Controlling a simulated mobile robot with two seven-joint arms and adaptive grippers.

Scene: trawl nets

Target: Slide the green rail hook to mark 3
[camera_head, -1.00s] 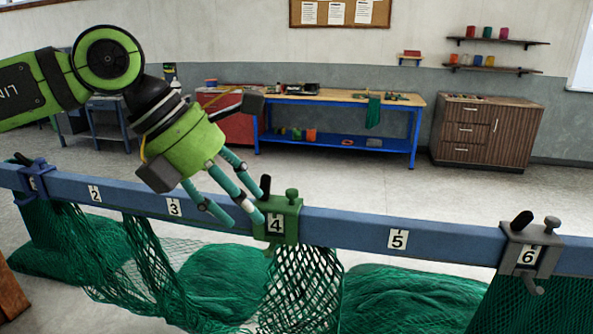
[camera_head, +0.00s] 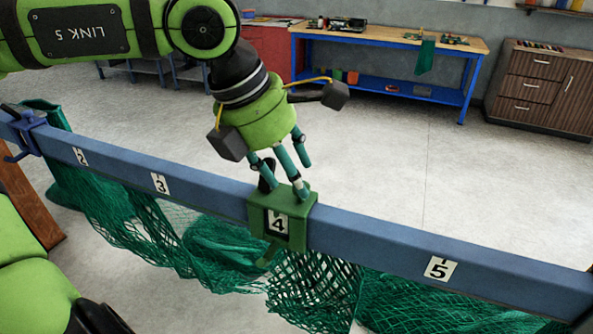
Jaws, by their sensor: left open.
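The green rail hook (camera_head: 297,225) sits over the blue rail (camera_head: 210,191), with the mark 4 label showing in its window. Mark 3 (camera_head: 160,184) is on the bare rail to its left. My left gripper (camera_head: 286,184) points down at the top of the green hook, its fingers spread and open. One fingertip overlaps the hook's top in the picture; I cannot tell whether it touches. The hook's black handle is partly hidden behind the fingers.
A blue hook (camera_head: 25,133) sits on the rail at far left, left of mark 2 (camera_head: 81,157). The rail between it and the green hook is clear. Green netting (camera_head: 310,290) hangs below the rail. A workbench (camera_head: 390,36) and cabinet (camera_head: 545,85) stand well behind.

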